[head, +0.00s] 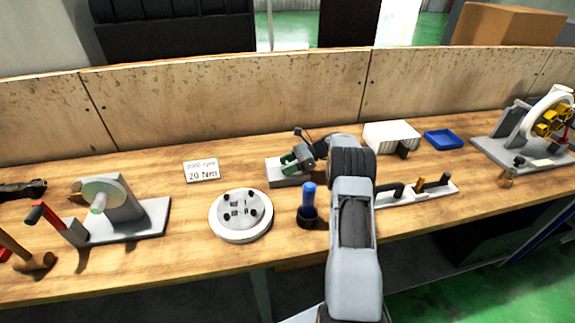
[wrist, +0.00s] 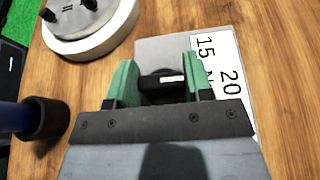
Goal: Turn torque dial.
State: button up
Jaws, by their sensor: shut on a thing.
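The torque dial (wrist: 162,86) is a black knob with a white mark, seen in the wrist view between the two green fingers. It sits on a grey base plate (wrist: 152,48), which also shows in the head view (head: 290,180). A white scale (wrist: 228,85) with the numbers 15 and 20 lies beside the dial, partly hidden by my gripper. My gripper (wrist: 165,78) is shut on the dial from above; in the head view (head: 293,160) it is over the base plate. A small card (head: 201,170) on the bench reads 20 Nm.
A round white chuck (head: 241,235) and a blue-handled tool in a black holder (head: 308,205) stand near my arm. To the right are a tool rack (head: 440,190), a white box (head: 390,136) and a blue tray (head: 443,139). A wooden back panel (head: 230,108) runs behind.

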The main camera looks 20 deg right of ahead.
jog(key=o, duration=0.9)
jog(key=shift+d, duration=0.1)
jog(key=v, duration=1.3)
jog(key=shift+d+b, duration=0.25)
jog(key=shift+b, duration=0.2)
jog(key=shift+s+r, duration=0.1)
